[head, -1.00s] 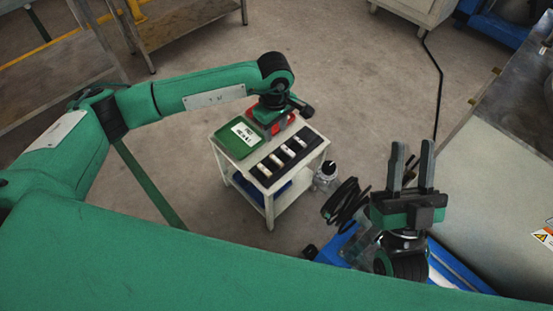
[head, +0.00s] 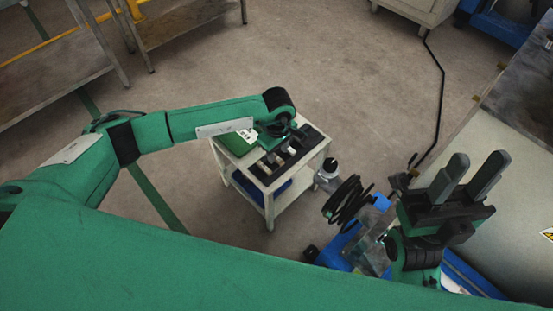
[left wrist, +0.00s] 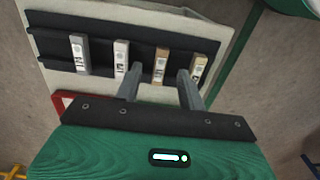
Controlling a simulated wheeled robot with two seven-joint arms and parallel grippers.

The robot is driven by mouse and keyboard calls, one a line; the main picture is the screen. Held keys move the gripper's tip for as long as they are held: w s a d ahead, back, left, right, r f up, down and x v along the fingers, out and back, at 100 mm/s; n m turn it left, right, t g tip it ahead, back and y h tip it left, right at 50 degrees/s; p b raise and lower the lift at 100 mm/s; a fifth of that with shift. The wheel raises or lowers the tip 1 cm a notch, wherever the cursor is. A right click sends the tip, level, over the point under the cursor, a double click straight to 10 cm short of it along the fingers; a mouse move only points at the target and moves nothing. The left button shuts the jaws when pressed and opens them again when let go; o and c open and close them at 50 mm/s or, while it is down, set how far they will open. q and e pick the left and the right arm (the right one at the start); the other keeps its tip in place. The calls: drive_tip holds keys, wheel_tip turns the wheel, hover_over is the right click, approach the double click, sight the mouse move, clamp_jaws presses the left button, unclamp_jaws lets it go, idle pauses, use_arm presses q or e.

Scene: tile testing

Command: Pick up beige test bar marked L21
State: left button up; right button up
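Several small upright-looking bars sit in a row on a black rack (left wrist: 60,24) in the left wrist view. The two on the right, a tan bar (left wrist: 160,64) and another beige bar (left wrist: 198,69), are warmer in colour than a grey bar (left wrist: 79,54) and a whitish bar (left wrist: 121,56). Their printed marks are too small to read, so I cannot tell which is L21. My left gripper (left wrist: 159,82) is open over the rack, its fingers on either side of the tan bar, apparently not touching it. My right gripper (head: 472,172) is open and empty, away from the cart.
The rack lies on a small white cart (head: 268,190) beside a green tray (head: 228,141), partly hidden by my left arm. A clear bottle with a black cap (head: 328,174) and a black cable coil (head: 346,200) are right of the cart. A metal-topped bench (head: 525,100) stands at the right.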

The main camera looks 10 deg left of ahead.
sight(277, 158)
use_arm(q)
wheel_tip(277, 158, down, 2)
drive_tip(key=shift+f, duration=0.15)
clamp_jaws()
